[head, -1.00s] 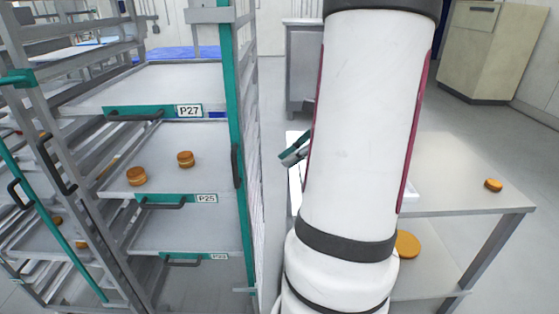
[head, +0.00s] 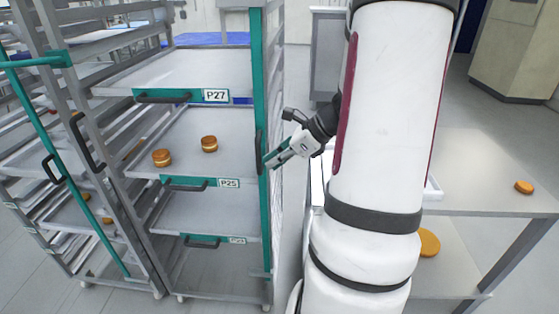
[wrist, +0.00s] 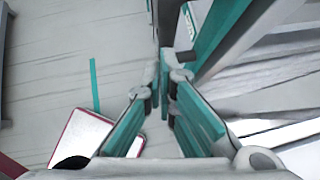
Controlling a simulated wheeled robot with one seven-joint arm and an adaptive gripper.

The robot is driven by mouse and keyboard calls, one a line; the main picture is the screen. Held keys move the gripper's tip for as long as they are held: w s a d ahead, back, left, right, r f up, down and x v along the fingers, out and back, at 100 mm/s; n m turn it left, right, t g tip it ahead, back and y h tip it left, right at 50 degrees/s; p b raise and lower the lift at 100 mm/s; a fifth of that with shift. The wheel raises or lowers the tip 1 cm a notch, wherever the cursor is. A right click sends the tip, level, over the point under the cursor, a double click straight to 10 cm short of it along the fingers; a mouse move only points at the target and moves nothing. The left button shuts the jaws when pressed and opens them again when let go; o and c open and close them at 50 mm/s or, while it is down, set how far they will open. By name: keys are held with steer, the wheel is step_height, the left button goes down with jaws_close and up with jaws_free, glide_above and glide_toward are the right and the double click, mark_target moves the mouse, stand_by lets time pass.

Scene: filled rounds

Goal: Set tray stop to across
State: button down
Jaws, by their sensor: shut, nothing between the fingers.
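The tray stop (head: 257,70) is a teal upright bar along the right front edge of the middle rack, with a dark handle (head: 259,148) at mid height. It stands upright at the side, not across the tray fronts. My gripper (head: 270,162), with teal fingers, is shut and empty just right of the handle; I cannot tell if it touches. In the wrist view, my fingertips (wrist: 165,80) are close together, and a teal bar (wrist: 215,35) rises just beyond them at the upper right.
Trays P27 (head: 195,70) and P25 (head: 190,130) sit in the rack; P25 holds two filled rounds (head: 209,144). Another rack with a teal bar (head: 85,185) stands at left. A table (head: 480,170) with one round (head: 524,187) is at right, beyond my arm.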

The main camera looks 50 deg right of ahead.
steer(key=w+a+b, duration=0.1)
steer(key=w+a, duration=0.2)
steer(key=w, duration=0.2)
steer(key=shift+a, duration=0.2)
stand_by(0.3)
